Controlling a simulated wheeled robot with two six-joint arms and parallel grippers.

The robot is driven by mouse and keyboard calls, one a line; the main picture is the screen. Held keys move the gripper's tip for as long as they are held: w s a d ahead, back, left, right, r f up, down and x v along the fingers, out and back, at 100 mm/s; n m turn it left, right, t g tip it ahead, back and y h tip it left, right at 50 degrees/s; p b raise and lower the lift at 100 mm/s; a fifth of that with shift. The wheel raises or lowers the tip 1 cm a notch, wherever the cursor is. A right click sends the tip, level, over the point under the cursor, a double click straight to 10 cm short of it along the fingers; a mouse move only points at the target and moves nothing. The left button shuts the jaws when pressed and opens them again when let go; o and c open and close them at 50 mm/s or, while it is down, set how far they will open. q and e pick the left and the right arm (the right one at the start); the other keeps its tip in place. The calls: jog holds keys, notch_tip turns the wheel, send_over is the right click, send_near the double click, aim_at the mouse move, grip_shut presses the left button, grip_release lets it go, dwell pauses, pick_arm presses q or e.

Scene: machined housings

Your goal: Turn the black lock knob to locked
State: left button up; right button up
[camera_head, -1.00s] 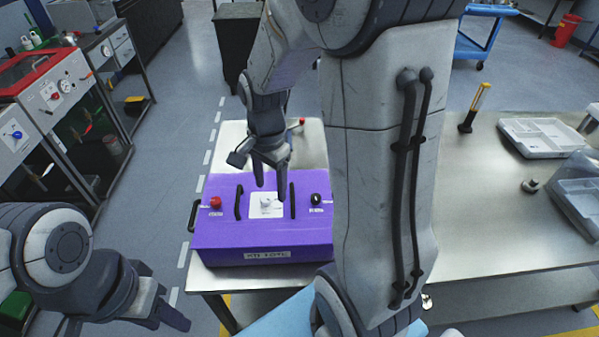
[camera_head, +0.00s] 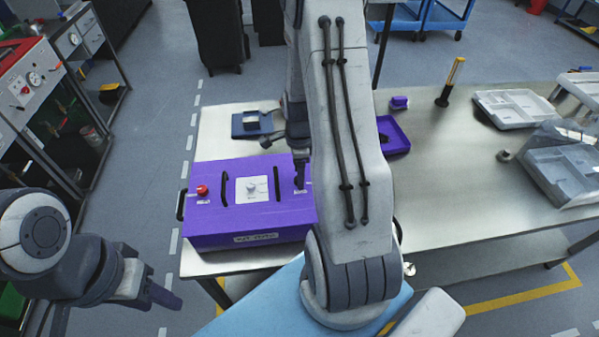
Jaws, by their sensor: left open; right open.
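The purple housing (camera_head: 220,225) sits on the steel table, with a red knob (camera_head: 202,189) at its left and a white knob (camera_head: 251,187) on a white plate in the middle. My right gripper (camera_head: 300,182) points down at the right end of the housing top, where the black lock knob was. Its fingers hide the black knob, so its setting and any contact cannot be told. This gripper is open. My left gripper (camera_head: 165,295) is open and empty, low at the left, beside the table's front left corner and apart from the housing.
Two black handles stand up from the housing top, on both sides of the white plate. A dark blue tray (camera_head: 240,130) with a block and a purple tray (camera_head: 399,143) lie behind. A yellow-handled tool (camera_head: 449,82) and pale divided trays (camera_head: 515,106) are at the right.

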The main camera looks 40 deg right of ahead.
jog(key=shift+f, duration=0.55)
grip_shut()
